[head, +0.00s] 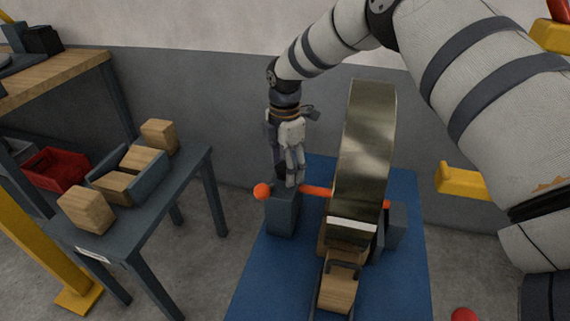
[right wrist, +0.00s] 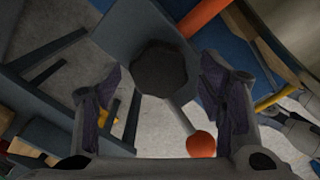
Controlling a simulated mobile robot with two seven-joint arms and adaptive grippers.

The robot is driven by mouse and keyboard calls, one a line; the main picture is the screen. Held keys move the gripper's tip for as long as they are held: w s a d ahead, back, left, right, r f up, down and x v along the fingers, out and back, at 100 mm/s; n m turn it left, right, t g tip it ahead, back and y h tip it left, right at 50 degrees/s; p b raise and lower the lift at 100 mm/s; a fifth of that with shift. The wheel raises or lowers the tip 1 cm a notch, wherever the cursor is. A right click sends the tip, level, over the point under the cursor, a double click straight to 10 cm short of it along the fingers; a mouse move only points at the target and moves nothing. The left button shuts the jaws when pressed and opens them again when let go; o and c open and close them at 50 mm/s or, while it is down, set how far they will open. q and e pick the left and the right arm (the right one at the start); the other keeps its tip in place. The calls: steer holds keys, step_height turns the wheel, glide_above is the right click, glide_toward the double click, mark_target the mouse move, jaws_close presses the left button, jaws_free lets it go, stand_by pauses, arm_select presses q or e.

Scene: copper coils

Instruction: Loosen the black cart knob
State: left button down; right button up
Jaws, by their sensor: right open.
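The black knob (right wrist: 158,68) is an eight-sided dark cap on top of a grey cart block (head: 283,213). In the right wrist view it lies between and beyond my open fingers, with clear gaps on both sides. My right gripper (head: 286,180) points down over the block in the head view and mostly hides the knob there. I cannot tell if the fingertips reach down to the knob's height. The fingers (right wrist: 160,95) hold nothing. My left gripper does not show in the head view.
A large shiny coil (head: 365,150) stands right of the gripper. An orange bar (head: 317,191) runs beside the block, and an orange ball (head: 262,191) sticks out left. A side table (head: 190,178) with wooden blocks stands left. Blue mat (head: 262,285) lies below.

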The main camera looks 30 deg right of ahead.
mark_target(285, 168)
steer(key=shift+r, duration=0.1)
step_height(285, 168, up, 12)
stand_by(0.5)
